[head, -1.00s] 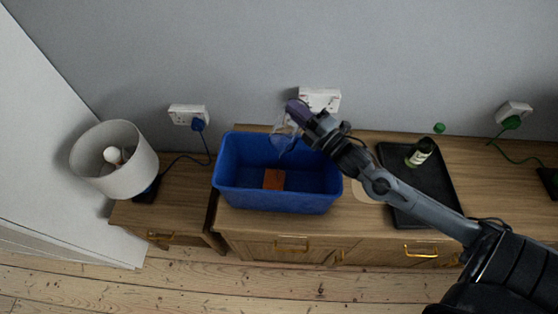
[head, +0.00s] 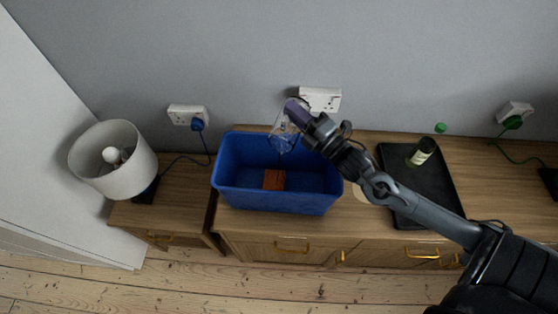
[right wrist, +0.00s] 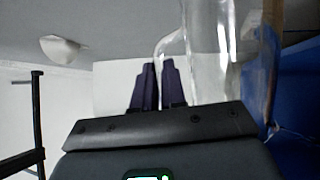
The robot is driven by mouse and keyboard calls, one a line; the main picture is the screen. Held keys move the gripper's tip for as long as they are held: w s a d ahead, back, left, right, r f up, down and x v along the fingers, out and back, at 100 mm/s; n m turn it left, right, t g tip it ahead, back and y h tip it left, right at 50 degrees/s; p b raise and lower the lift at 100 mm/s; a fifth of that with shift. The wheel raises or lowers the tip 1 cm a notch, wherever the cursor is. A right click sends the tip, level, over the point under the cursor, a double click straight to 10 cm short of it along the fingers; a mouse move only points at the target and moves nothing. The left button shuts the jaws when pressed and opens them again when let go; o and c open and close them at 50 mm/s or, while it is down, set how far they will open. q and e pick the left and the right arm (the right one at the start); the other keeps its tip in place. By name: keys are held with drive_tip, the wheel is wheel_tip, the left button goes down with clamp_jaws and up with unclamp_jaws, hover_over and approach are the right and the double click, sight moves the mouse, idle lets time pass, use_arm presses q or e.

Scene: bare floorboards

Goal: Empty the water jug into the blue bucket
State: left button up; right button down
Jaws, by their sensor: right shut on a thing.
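The water jug (head: 281,136) is clear and hangs above the back of the blue bucket (head: 272,202), tilted in the head view. My right gripper (head: 297,113) has its purple fingers shut on the jug's handle, up and to the right of the jug body. In the right wrist view the fingers (right wrist: 158,84) close at the handle, with the clear jug (right wrist: 208,60) just right of them and the bucket's blue wall (right wrist: 302,95) further right. I cannot tell how much water is in the jug. My left gripper is out of view.
An orange-brown block (head: 274,180) lies in the bucket. A black tray (head: 425,195) with a green bottle (head: 420,152) is to the right on the wooden cabinet (head: 365,225). A lamp (head: 118,165) stands left. A wall socket (head: 320,99) is close behind my gripper.

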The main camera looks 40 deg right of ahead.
drive_tip(key=shift+s+a+r+n, duration=0.15)
drive_tip(key=shift+a+n, duration=0.05)
drive_tip(key=shift+n, duration=0.1)
drive_tip(key=shift+a, duration=0.2)
